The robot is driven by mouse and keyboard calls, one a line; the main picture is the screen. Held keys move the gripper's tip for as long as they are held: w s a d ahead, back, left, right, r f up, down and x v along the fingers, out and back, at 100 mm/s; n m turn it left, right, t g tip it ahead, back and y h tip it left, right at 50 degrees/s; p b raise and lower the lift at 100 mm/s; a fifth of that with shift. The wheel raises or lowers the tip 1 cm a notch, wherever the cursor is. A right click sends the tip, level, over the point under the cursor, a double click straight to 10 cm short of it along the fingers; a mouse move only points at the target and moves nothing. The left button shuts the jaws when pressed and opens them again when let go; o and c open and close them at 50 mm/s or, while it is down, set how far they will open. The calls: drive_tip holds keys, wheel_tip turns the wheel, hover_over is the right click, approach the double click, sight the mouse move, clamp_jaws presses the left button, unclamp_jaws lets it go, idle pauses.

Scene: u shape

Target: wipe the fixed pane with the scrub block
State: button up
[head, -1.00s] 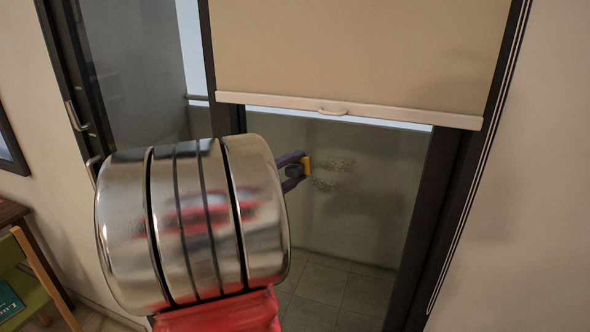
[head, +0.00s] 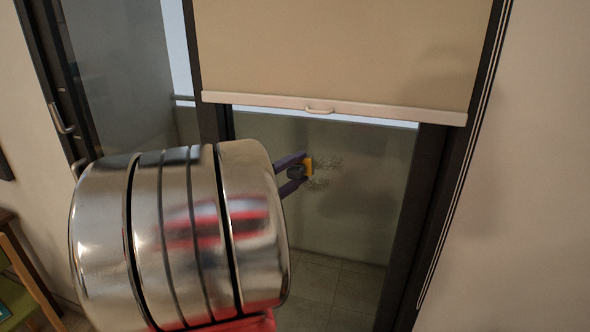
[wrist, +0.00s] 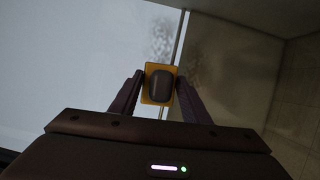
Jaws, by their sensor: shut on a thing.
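My gripper (head: 290,174) is shut on the scrub block (head: 307,167), a small yellow block with a dark grip. In the wrist view the scrub block (wrist: 148,98) sits between the two purple fingers of my gripper (wrist: 159,92). The fixed pane (head: 350,215) is the glass below the blind, in a dark frame. A grey speckled smudge (head: 322,183) is on the pane, right beside the block. In the wrist view a speckled patch (wrist: 160,42) shows beyond the block. I cannot tell whether the block touches the glass.
A beige roller blind (head: 330,45) with a pale bottom bar (head: 400,113) hangs over the upper pane. A dark door frame with a handle (head: 57,117) stands at left. A wooden chair (head: 28,275) is at the lower left. Bare wall is at right.

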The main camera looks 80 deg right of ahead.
sight(354, 170)
drive_tip(key=shift+s, duration=1.35)
drive_tip(key=shift+s, duration=0.1)
drive_tip(key=shift+s+a, duration=0.15)
drive_tip(key=shift+s, duration=0.6)
drive_tip(key=shift+s+a, duration=0.1)
drive_tip(key=shift+s, duration=0.65)
drive_tip(key=shift+s, duration=0.1)
drive_tip(key=shift+s, duration=1.5)
drive_tip(key=shift+s+a, duration=0.15)
drive_tip(key=shift+s, duration=0.7)
drive_tip(key=shift+s+a, duration=0.1)
drive_tip(key=shift+s, duration=0.7)
